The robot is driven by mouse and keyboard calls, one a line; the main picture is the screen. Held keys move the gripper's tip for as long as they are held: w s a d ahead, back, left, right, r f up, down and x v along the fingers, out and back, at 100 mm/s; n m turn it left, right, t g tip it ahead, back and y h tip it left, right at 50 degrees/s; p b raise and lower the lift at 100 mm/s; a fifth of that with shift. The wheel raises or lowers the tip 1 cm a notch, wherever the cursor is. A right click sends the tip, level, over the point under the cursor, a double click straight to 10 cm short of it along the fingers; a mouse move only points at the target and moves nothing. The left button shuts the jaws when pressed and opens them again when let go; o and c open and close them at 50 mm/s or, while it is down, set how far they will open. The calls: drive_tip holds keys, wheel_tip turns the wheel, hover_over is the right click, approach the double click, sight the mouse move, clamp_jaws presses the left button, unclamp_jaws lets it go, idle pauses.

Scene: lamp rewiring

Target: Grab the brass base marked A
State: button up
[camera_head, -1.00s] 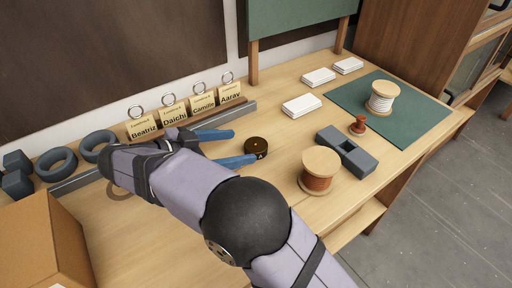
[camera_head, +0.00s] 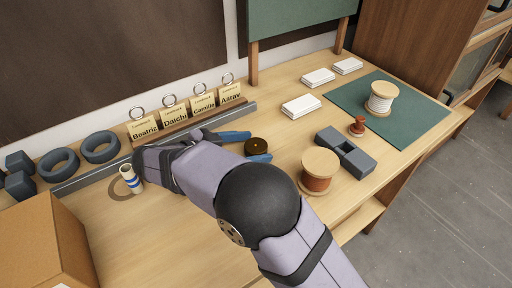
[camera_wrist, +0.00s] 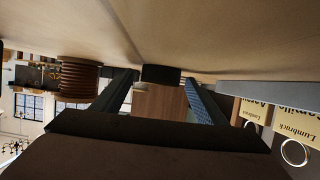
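A small round dark piece with a brass-coloured top (camera_head: 257,146) lies on the table; it looks like the brass base, but no letter A can be read. My gripper (camera_head: 254,146) is open, its two blue fingers low over the table on either side of this piece. In the wrist view, the piece (camera_wrist: 161,74) shows as a dark disc edge between the fingertips (camera_wrist: 160,80). Gaps show on both sides, so the fingers do not appear to touch it. Nothing is held.
A copper wire spool (camera_head: 319,171) and a grey slotted block (camera_head: 345,152) stand to the right. Name cards (camera_head: 174,115) stand behind a grey rail (camera_head: 80,177). A white-and-blue cylinder (camera_head: 131,179) and a cardboard box (camera_head: 40,240) are at left.

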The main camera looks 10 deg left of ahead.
sight(250, 148)
drive_tip(key=c, duration=1.3)
drive_tip(key=shift+o, duration=0.2)
drive_tip(key=shift+r, duration=0.15)
wheel_tip(250, 148, up, 10)
